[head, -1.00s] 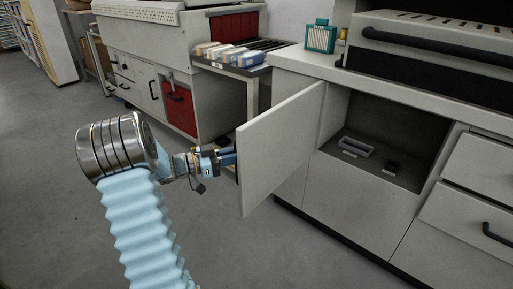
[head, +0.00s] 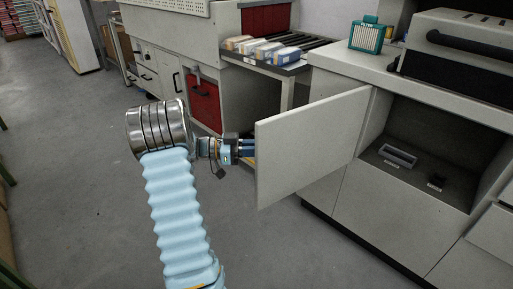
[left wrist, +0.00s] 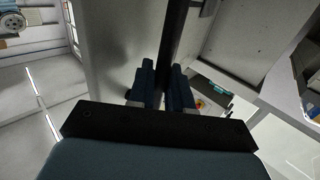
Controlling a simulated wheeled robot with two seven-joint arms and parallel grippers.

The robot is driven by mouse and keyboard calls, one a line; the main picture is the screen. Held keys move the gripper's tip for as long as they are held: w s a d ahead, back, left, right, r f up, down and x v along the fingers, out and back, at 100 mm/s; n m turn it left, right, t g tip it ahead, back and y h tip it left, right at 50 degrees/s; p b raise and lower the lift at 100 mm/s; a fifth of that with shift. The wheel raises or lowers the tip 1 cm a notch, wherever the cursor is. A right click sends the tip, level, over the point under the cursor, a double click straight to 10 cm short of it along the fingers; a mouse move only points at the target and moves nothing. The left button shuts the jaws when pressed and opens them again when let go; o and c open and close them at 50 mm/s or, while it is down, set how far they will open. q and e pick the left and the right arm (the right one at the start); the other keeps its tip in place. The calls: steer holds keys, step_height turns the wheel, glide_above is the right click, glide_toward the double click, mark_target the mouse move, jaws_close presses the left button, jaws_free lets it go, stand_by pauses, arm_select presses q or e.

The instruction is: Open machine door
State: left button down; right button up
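The machine door (head: 308,148) is a light grey panel that stands swung out from the front of the grey machine (head: 390,205). The dark compartment (head: 425,160) behind it is exposed. My left gripper (head: 243,149) is at the door's outer face near its free edge, with its fingertips partly hidden by the door. In the left wrist view, its two dark blue fingers (left wrist: 164,90) flank the black door handle bar (left wrist: 174,42) and appear closed on it. My right gripper is in neither view.
A teal filter box (head: 368,35) stands on the machine top. A side table with wrapped packs (head: 262,49) and a red-fronted cabinet (head: 204,103) stand behind the door. The grey floor (head: 85,180) at left is clear.

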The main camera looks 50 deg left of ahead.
arm_select(q)
steer(key=c, duration=1.3)
jaws_free()
steer(key=shift+w+d+r, duration=0.1)
steer(key=shift+w+d, duration=0.25)
steer(key=shift+w, duration=0.05)
steer(key=shift+o, duration=0.6)
steer(key=shift+w, duration=0.15)
steer(key=b+v, duration=0.1)
steer(key=v, duration=1.3)
